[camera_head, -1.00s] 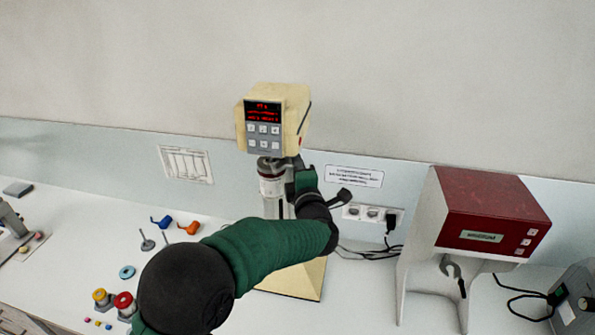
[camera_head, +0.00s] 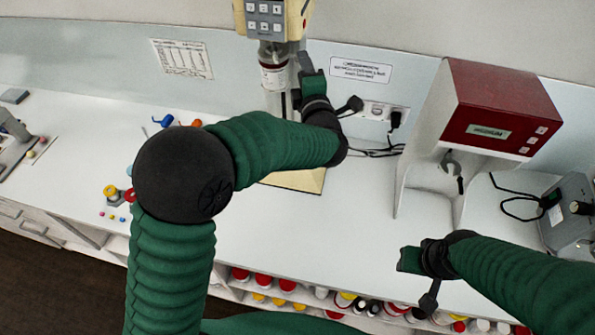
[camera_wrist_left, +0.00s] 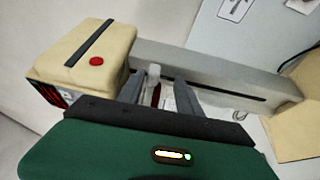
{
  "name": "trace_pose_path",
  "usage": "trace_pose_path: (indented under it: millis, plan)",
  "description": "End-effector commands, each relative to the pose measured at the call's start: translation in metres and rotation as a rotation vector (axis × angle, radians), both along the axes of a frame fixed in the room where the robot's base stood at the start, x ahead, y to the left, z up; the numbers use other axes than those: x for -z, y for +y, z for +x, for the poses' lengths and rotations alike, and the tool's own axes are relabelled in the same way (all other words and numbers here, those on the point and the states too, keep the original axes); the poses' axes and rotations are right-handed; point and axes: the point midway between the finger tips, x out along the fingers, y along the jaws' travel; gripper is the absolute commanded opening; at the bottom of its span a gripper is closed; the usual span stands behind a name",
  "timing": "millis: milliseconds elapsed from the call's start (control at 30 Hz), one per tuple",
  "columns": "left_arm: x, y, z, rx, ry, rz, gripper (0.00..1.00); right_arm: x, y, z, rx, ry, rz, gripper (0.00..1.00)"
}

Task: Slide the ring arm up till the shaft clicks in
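The cream mill's head (camera_head: 262,22) is cut off by the top edge in the head view, with its keypad showing. Below it hang the shaft housing and a pale cylinder (camera_head: 274,76) with a red-marked label, in front of the grey column. My left gripper (camera_head: 303,62) is at the right of this cylinder, just under the head. In the left wrist view its two grey fingers (camera_wrist_left: 166,88) stand apart, with a pale upright part and the label between them. Whether they touch it is unclear. The ring arm and shaft joint are mostly hidden. My right gripper (camera_head: 408,260) is over the bench's front edge, fingers hidden.
A red-topped machine (camera_head: 497,105) stands on the right, with a grey device (camera_head: 572,215) beside it. Small coloured parts (camera_head: 112,193) lie on the left. Sockets and cables (camera_head: 385,115) are on the back panel. The front middle bench is clear.

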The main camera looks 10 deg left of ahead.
Motion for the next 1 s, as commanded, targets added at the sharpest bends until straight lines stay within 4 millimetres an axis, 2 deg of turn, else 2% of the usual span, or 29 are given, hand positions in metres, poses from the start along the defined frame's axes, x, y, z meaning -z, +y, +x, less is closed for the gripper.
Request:
trace_pose_path:
  millis: [33, 500, 533, 733, 1000]
  plan:
    - [0.006, -0.006, -0.012, 0.004, -0.001, 0.0, 0.4, 0.012, 0.0, 0.0, 0.0, 0.0, 0.0, 0.36]
    - [0.006, -0.047, -0.116, 0.004, 0.001, 0.0, 0.4, 0.055, 0.0, 0.0, 0.0, -0.001, 0.0, 0.36]
    - [0.007, -0.047, -0.118, 0.011, 0.016, 0.031, 0.4, 0.056, 0.0, 0.0, 0.0, 0.0, 0.0, 0.36]
    - [0.036, -0.048, -0.106, 0.167, 0.218, 0.514, 0.4, 0.064, 0.0, 0.0, 0.0, -0.001, 0.0, 0.36]
    - [0.09, -0.044, -0.112, 0.389, 0.439, 1.165, 0.4, 0.077, 0.0, 0.0, 0.0, -0.001, 0.0, 0.36]
